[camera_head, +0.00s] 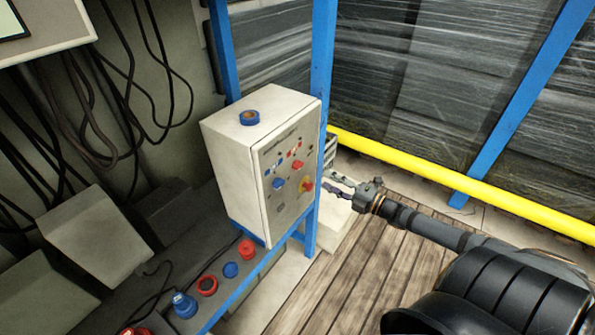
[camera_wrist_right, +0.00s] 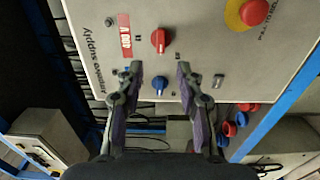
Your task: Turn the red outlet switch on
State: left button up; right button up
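The red switch (camera_head: 298,165) sits on the front of a pale control box (camera_head: 232,168), beside a blue switch (camera_head: 278,184). In the right wrist view the red switch (camera_wrist_right: 160,40) lies just beyond the fingertips, with the blue switch (camera_wrist_right: 159,86) seen between the fingers. My right gripper (camera_head: 328,182) is open and empty in front of the panel, to the right of the switches in the head view. In the wrist view its fingers (camera_wrist_right: 160,70) stand apart and point at the panel; contact cannot be told. My left gripper is not in view.
A red button on a yellow base (camera_head: 307,186) is close to the right gripper. Red and blue connectors (camera_head: 207,284) line a ledge below the box. Blue posts (camera_head: 322,60) and a yellow rail (camera_head: 460,185) stand behind. Wooden floor (camera_head: 365,265) is clear.

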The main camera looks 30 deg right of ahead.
aim_at(301, 167)
jog(key=b+x, duration=0.4)
jog(key=x, duration=0.4)
jog(key=shift+d+f+b, duration=0.1)
jog(key=shift+b, duration=0.25)
jog(key=shift+x, duration=1.05)
grip_shut()
